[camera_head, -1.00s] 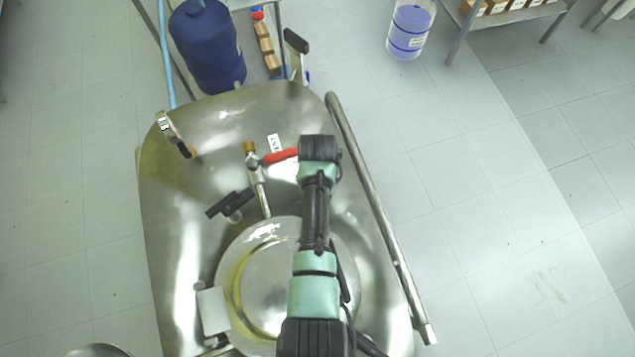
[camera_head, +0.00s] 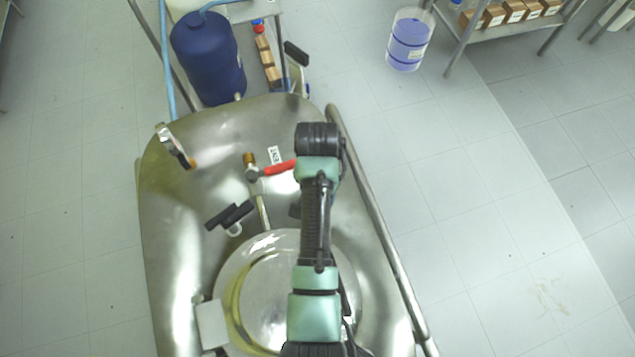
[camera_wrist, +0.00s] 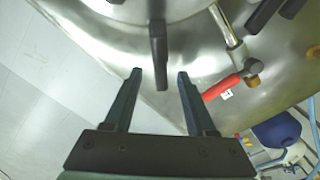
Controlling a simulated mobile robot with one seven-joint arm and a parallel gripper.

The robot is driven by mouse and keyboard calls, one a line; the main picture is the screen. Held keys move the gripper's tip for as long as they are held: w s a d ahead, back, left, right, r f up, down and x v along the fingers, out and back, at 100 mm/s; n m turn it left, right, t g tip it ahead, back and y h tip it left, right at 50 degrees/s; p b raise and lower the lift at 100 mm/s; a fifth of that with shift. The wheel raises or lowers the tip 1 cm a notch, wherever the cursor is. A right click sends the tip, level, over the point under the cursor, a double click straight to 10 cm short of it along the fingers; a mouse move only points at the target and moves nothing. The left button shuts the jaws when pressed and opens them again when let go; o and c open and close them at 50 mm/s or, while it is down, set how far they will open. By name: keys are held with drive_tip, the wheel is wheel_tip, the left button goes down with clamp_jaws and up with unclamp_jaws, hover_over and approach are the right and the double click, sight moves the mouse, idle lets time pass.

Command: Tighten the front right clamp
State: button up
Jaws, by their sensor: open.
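A black clamp handle (camera_wrist: 158,45) hangs into the wrist view from the top as a narrow dark bar. My gripper (camera_wrist: 160,78) is open. Its two fingers stand on either side of the handle's lower end, and gaps show on both sides. How far apart they are in depth I cannot tell. In the head view this handle is mostly behind my arm; only a dark bit (camera_head: 295,209) shows at the arm's left edge. Another clamp with black handles (camera_head: 229,216) sits to the left, by the glass lid (camera_head: 250,262).
A valve with a red lever (camera_head: 279,168) lies close to the arm; the lever also shows right of my fingers in the wrist view (camera_wrist: 222,88). A metal rail (camera_head: 372,220) runs along the vessel's right side. Open floor lies beyond it.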

wheel_tip(320, 180, up, 6)
drive_tip(key=shift+f+b, duration=0.1)
drive_tip(key=shift+b, duration=0.3)
idle(0.3)
drive_tip(key=w+r+n+t+b, duration=0.1)
drive_tip(key=w+r+t+b, duration=0.1)
drive_tip(key=w+r+t, duration=0.6)
drive_tip(key=w+r+n+t+b, duration=0.1)
drive_tip(key=w+r+t, duration=0.25)
drive_tip(key=r, duration=0.55)
drive_tip(key=w+r+n+t+b, duration=0.15)
drive_tip(key=w+r, duration=0.25)
drive_tip(key=r, duration=0.6)
drive_tip(key=s+r+t+b, duration=0.1)
drive_tip(key=s+r+t, duration=0.25)
drive_tip(key=r, duration=0.55)
drive_tip(key=s+r+t, duration=0.2)
drive_tip(key=r+t, duration=0.3)
drive_tip(key=r, duration=0.4)
drive_tip(key=s+r+n+t+b, duration=0.1)
drive_tip(key=s+r+n+t, duration=0.1)
drive_tip(key=s+r+t, duration=0.4)
drive_tip(key=s+r, duration=0.5)
drive_tip(key=r, duration=0.1)
drive_tip(key=shift+s+r, duration=0.15)
drive_tip(key=shift+s, duration=0.1)
